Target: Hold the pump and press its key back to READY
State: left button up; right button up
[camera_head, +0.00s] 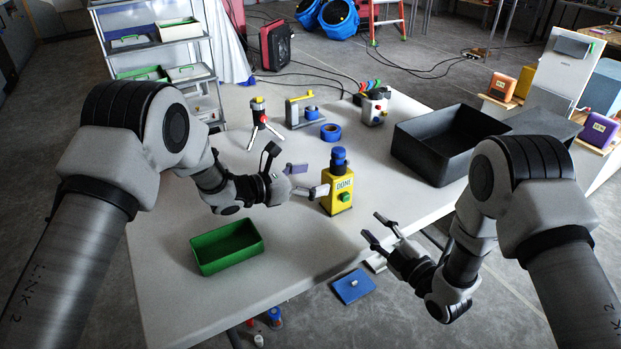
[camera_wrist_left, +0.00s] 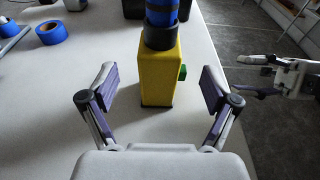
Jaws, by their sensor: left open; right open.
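The pump is a yellow box (camera_head: 337,203) with a blue and black top, standing upright on the white table. Its label reads DONE, and a green key (camera_head: 344,197) sits on its front face. In the left wrist view the pump (camera_wrist_left: 159,75) stands ahead, between the spread fingers, with the green key (camera_wrist_left: 183,73) on its right side. My left gripper (camera_head: 308,180) is open at the pump's left, with no visible contact. My right gripper (camera_head: 383,229) is open and empty, to the right of the pump by the table's edge.
A green tray (camera_head: 203,263) lies at the front left of the table. A black bin (camera_head: 437,171) stands at the right. Blue tape (camera_head: 330,132), a small tripod (camera_head: 259,118) and a white device (camera_head: 374,108) stand behind the pump. A blue panel (camera_head: 353,286) is below the front edge.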

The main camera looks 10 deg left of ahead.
aim_at(338, 174)
pick_arm(q)
jog(key=x, duration=0.7)
jog(key=shift+w+d+f, duration=0.1)
jog(key=shift+w+d, duration=0.1)
jog(key=shift+d, duration=0.05)
jog(key=c, duration=1.4)
jog(key=shift+o, duration=0.2)
pick_arm(e)
grip_shut()
